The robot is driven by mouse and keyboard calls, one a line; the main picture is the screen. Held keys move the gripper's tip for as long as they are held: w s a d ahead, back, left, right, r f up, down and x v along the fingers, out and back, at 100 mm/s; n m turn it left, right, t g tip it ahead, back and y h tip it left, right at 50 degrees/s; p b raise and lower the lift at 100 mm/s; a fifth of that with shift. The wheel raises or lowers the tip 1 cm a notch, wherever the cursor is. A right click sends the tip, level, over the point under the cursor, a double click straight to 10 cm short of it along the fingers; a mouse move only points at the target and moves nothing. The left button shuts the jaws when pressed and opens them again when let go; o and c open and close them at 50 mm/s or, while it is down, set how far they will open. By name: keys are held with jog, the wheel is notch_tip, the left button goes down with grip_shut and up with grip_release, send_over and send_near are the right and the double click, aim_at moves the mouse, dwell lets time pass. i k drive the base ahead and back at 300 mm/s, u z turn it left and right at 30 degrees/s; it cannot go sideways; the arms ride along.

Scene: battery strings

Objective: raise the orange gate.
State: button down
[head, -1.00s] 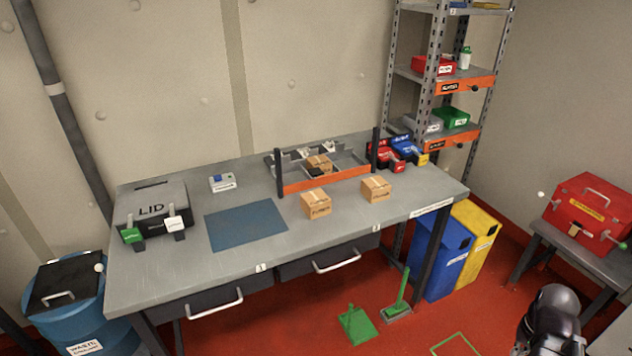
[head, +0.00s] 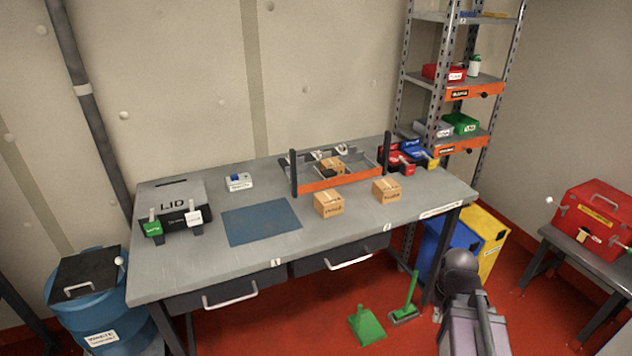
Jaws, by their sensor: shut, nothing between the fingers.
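The orange gate (head: 345,180) is a long flat bar between two dark upright posts at the front of a grey tray (head: 292,160) on the workbench. It sits low, near the bench top, with the posts standing well above it. A cardboard box (head: 332,165) is inside the tray behind the gate. Two more cardboard boxes, one on the left (head: 328,203) and one on the right (head: 386,190), stand on the bench in front of the gate. My gripper is not in view; only part of my arm shows at the lower right, apart from the gate.
The workbench (head: 190,265) has free room around a blue mat (head: 262,222). A grey lidded box (head: 172,202) stands at its left end. Red and blue bins (head: 393,165) stand close to the gate's right post. A shelf rack (head: 430,100) rises behind the right end.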

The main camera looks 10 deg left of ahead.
aim_at(328, 183)
jog(key=u, duration=0.65)
jog(key=i, duration=1)
jog(key=z, duration=0.05)
